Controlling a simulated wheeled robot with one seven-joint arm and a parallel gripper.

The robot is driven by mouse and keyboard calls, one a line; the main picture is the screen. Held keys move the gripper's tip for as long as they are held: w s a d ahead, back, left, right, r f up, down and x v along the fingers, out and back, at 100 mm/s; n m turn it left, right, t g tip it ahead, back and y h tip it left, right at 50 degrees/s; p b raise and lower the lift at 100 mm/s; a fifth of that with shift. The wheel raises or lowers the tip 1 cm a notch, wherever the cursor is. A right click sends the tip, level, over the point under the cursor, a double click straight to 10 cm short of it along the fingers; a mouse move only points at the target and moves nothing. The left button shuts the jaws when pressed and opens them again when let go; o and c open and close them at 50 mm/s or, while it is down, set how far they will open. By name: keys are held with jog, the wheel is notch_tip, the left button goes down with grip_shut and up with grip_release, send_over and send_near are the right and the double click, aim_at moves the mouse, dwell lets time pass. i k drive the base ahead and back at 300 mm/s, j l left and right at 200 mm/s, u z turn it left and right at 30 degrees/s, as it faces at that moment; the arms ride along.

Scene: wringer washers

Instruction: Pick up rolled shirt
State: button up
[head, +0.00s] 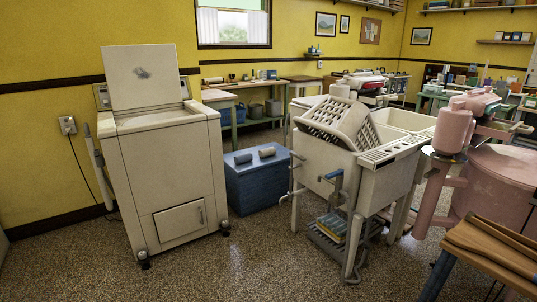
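Two small rolled bundles lie apart on top of a blue chest (256,187) near the middle of the head view. The left roll (243,159) is dark grey-blue with a lighter end. The right roll (267,152) looks similar and lies a little further back. Either could be the rolled shirt; at this size I cannot tell which, or whether both are cloth. My gripper is not in view.
A white washer (165,180) with a raised lid stands left of the chest. A white tub stand (325,165) with a slatted rack (342,122) stands right of it. A pink washer (500,180) and wooden bench (490,255) are at right. Speckled floor (240,265) is clear in front.

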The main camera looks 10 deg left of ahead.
aim_at(266, 152)
jog(key=i+j+u, duration=0.1)
jog(key=i+j, duration=0.2)
jog(key=j, duration=0.4)
jog(key=i+j+u, duration=0.1)
jog(key=i+j, duration=0.25)
jog(key=j, duration=0.3)
jog(key=i+j+u, duration=0.1)
jog(key=i+j, duration=0.25)
jog(key=j, duration=0.3)
jog(key=i+j, duration=0.4)
jog(key=j, duration=0.2)
jog(key=i+j+u, duration=0.15)
jog(key=i+j, duration=0.2)
jog(key=j, duration=0.25)
jog(key=i+j+u, duration=0.1)
jog(key=i+j, duration=0.5)
jog(key=i, duration=0.25)
jog(key=i+j, duration=0.15)
jog(key=i, duration=0.25)
jog(key=i+j, duration=0.2)
jog(key=i, duration=0.25)
jog(key=z, duration=0.5)
jog(key=i+l+z, duration=0.1)
jog(key=z, duration=0.85)
jog(key=i+z, duration=0.1)
jog(key=z, duration=0.9)
jog(key=i+z, duration=0.1)
jog(key=z, duration=0.85)
jog(key=j, duration=0.1)
